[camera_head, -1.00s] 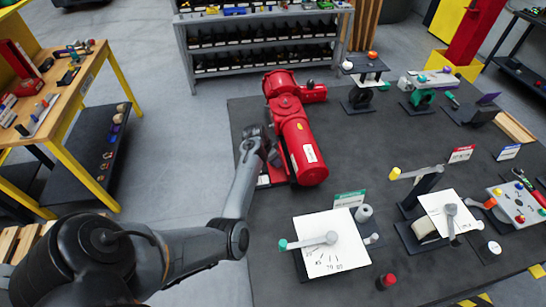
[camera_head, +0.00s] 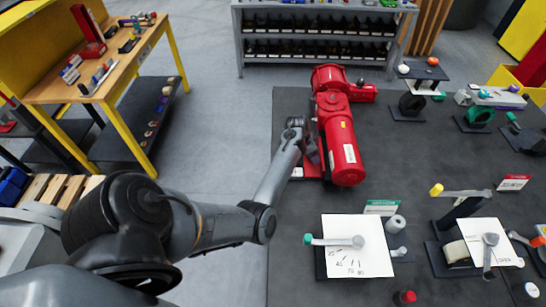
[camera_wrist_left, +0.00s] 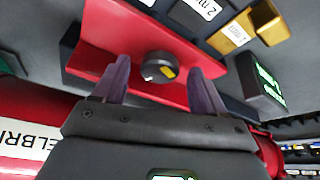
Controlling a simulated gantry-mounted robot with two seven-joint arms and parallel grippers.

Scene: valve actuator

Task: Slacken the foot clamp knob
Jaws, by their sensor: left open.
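The red valve actuator (camera_head: 343,150) lies on the dark table in the head view. My left gripper (camera_head: 312,158) is low against its left side, partly hidden there. In the left wrist view, a round dark knob (camera_wrist_left: 158,67) with a yellow mark sits on a red foot plate (camera_wrist_left: 108,45). My left gripper (camera_wrist_left: 161,85) is open, with one purple-grey finger on each side of the knob. Gaps show between the knob and both fingers. My right gripper is in neither view.
A white dial plate with a lever (camera_head: 345,255) stands in front of the actuator, beside a grey cylinder (camera_head: 396,223). In the left wrist view, a dark block with a green display (camera_wrist_left: 262,80) and a yellow-brown block (camera_wrist_left: 232,36) lie near the foot plate.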

